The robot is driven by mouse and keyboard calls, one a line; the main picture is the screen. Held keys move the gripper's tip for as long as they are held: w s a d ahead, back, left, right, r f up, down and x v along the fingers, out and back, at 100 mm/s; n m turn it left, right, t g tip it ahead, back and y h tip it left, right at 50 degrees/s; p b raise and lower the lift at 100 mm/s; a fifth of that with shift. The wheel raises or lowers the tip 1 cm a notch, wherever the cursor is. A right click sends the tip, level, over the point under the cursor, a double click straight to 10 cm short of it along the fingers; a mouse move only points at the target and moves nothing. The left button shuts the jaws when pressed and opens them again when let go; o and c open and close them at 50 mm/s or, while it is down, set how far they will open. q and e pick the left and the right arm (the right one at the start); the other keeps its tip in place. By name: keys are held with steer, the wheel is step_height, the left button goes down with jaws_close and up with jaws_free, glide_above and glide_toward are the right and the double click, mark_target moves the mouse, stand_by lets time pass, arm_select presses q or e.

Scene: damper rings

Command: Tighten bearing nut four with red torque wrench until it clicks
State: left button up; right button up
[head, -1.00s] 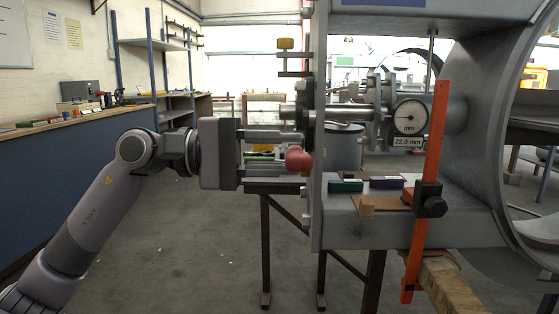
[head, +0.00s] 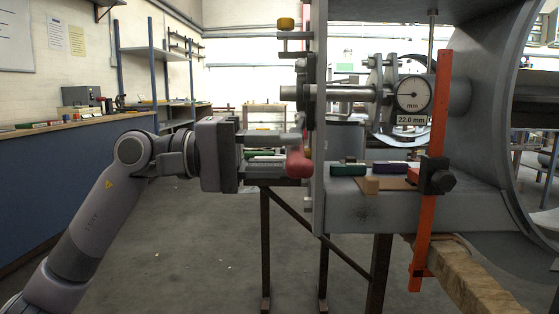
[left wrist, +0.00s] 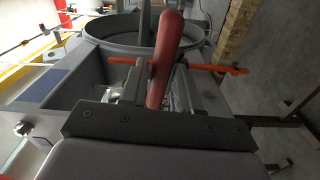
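My left gripper (head: 292,153) is beside the left face of a grey upright plate (head: 319,190). A red handle (head: 299,164), apparently of the torque wrench, sits between its fingertips; its upper part runs up close along the plate. In the left wrist view the red handle (left wrist: 164,62) fills the gap between the two fingers and points away from the palm. The wrench's head and its contact with any nut are hidden or too small to tell. I cannot tell which bearing nut is number four. My right gripper is not in view.
A dial gauge (head: 412,95) reading 22.0 mm stands right of the plate. An orange bar (head: 432,215) with a black clamp (head: 437,177) crosses the grey housing. A blue-sided bench (head: 75,190) is at left.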

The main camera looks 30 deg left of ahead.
arm_select(q)
step_height(320, 180, down, 2)
steer(key=shift+f+m+b, duration=0.25)
steer(key=shift+m+b, duration=0.35)
steer(key=shift+b, duration=0.5)
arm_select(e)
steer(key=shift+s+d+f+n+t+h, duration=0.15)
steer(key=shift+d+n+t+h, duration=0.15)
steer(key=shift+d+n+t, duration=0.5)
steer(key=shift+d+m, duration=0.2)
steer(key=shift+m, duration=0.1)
